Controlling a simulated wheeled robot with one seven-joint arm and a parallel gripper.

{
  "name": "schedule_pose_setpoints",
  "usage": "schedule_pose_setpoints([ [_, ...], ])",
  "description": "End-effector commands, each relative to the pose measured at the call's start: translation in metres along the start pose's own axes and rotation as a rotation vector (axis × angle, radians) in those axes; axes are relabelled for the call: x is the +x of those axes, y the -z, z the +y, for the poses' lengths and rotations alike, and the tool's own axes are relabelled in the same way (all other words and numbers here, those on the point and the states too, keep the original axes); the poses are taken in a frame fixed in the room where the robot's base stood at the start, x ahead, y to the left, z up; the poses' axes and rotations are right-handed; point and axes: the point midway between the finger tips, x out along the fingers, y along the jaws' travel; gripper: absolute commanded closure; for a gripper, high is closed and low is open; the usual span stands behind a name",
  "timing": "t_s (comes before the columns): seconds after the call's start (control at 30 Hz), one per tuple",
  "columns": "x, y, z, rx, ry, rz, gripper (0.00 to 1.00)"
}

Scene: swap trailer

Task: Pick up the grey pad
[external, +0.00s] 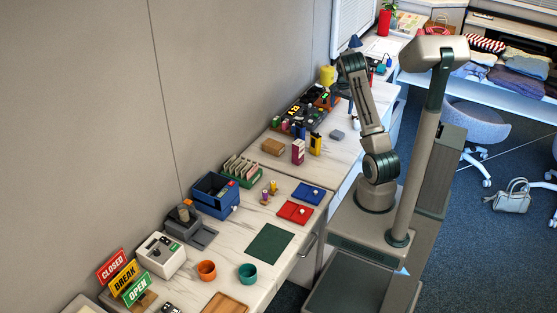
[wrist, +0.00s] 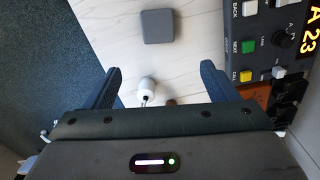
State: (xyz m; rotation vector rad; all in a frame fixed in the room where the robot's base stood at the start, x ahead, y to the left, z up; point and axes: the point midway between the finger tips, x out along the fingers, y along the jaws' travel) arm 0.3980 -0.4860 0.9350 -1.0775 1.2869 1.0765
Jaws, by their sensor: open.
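The grey pad (external: 337,134) is a small, flat square on the white marble-pattern counter in the external view, near the counter's front edge. In the wrist view the grey pad (wrist: 158,27) lies flat at the top centre, ahead of the fingertips. My gripper (wrist: 160,72) is open, with its two dark fingers wide apart and nothing held between them. The pad is apart from the fingers. In the external view my arm hides most of the gripper.
A console with buttons and a yellow display (wrist: 262,38) stands right of the pad in the wrist view. A small white rounded object (wrist: 147,88) is between the fingers' lines of reach. Purple (external: 298,152) and yellow (external: 315,144) boxes stand left of the pad in the external view.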

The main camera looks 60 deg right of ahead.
Motion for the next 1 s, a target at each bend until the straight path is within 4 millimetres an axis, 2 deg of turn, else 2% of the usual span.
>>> schedule_pose_setpoints([
  [0.17, 0.023, 0.002, 0.001, 0.007, -0.005, -0.003, 0.20],
  [0.4, 0.069, 0.002, 0.002, 0.007, -0.004, -0.003, 0.20],
  [0.73, 0.097, 0.001, 0.002, 0.004, -0.004, -0.003, 0.20],
  [1.0, 0.132, 0.000, 0.003, 0.005, -0.003, -0.001, 0.20],
])
